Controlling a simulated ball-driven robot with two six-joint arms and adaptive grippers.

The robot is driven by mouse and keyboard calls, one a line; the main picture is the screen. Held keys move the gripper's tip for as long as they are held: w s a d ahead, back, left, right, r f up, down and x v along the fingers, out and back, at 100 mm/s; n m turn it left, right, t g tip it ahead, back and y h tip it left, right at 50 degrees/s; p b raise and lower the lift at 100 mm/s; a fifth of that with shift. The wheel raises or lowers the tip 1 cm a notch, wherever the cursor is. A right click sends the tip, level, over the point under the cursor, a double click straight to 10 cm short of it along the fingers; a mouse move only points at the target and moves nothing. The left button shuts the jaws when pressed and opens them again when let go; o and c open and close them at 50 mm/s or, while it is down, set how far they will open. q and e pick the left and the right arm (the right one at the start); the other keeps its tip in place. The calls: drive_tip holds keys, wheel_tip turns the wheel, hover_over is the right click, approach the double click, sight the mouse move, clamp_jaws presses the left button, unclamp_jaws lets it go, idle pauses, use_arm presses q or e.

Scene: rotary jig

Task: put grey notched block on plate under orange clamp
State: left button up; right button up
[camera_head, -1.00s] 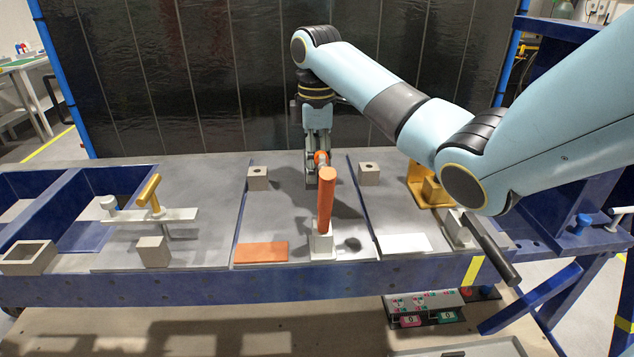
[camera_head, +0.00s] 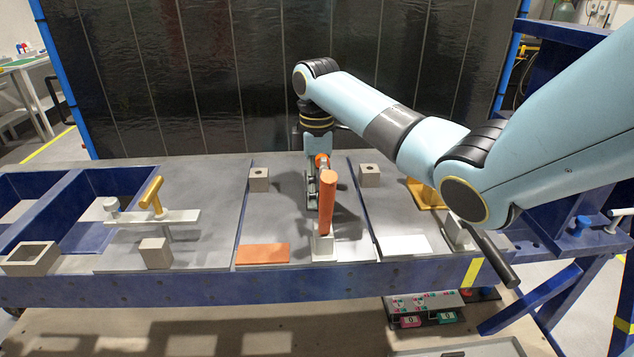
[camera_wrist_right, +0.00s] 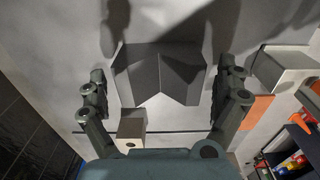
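The grey notched block (camera_wrist_right: 160,75) lies on the grey surface in the right wrist view, its V-shaped notch facing the camera side. My right gripper (camera_wrist_right: 165,98) is open, with one finger on each side of the block and gaps visible at both sides. In the head view my right gripper (camera_head: 311,188) is low over the middle grey plate (camera_head: 285,215), partly behind the orange clamp (camera_head: 327,205), which hides most of the block there. The clamp's orange handle stands upright on a pale base (camera_head: 323,243). My left gripper is not in view.
Two holed blocks (camera_head: 259,181) (camera_head: 369,176) stand at the back. An orange patch (camera_head: 262,253) and a white patch (camera_head: 403,244) lie near the front edge. A yellow-handled clamp (camera_head: 151,194), a small block (camera_head: 155,253) and a hollow box (camera_head: 30,257) are left.

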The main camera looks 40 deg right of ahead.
wheel_tip(320, 180, up, 6)
drive_tip(key=shift+r+b, duration=0.25)
drive_tip(key=shift+b, duration=0.35)
drive_tip(key=shift+r+p, duration=1.55)
drive_tip(key=shift+r, duration=1.35)
